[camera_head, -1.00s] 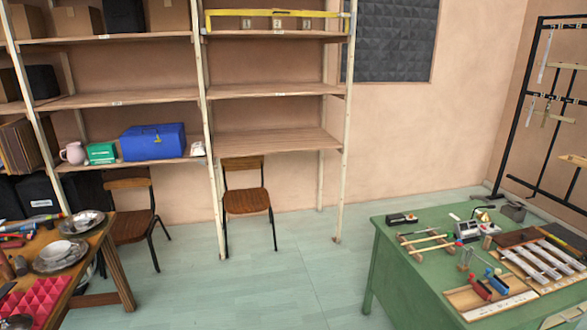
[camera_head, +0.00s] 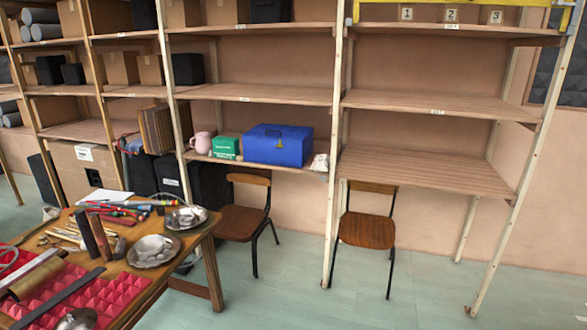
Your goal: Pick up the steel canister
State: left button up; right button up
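I cannot make out anything that is clearly the steel canister. On the wooden table (camera_head: 198,241) at the lower left, a shiny rounded metal object (camera_head: 77,319) is cut off by the bottom edge, so I cannot tell what it is. A tan, brassy tube (camera_head: 35,276) lies on the red studded foam mat (camera_head: 120,291). Metal dishes (camera_head: 153,250) sit near the table's right side. Neither of my grippers is in view.
Wooden shelves line the wall, with a blue box (camera_head: 278,145), a green box (camera_head: 225,148) and a pink jug (camera_head: 200,143). Two chairs, one nearer the table (camera_head: 243,221) and one farther right (camera_head: 366,230), stand before them. The floor (camera_head: 400,300) at the lower right is clear.

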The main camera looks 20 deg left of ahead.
aim_at(121, 245)
jog(key=i+j+u, duration=0.15)
jog(key=i+u, duration=0.35)
jog(key=i, duration=0.15)
jog(key=i+l+u, duration=0.1)
jog(key=i+u, duration=0.35)
jog(key=i, duration=0.2)
jog(key=i+l+u, duration=0.35)
jog(key=i+u, duration=0.15)
jog(key=i, duration=0.15)
jog(key=i+j+u, duration=0.25)
jog(key=i, duration=0.5)
jog(key=i+u, duration=0.25)
jog(key=i, duration=0.45)
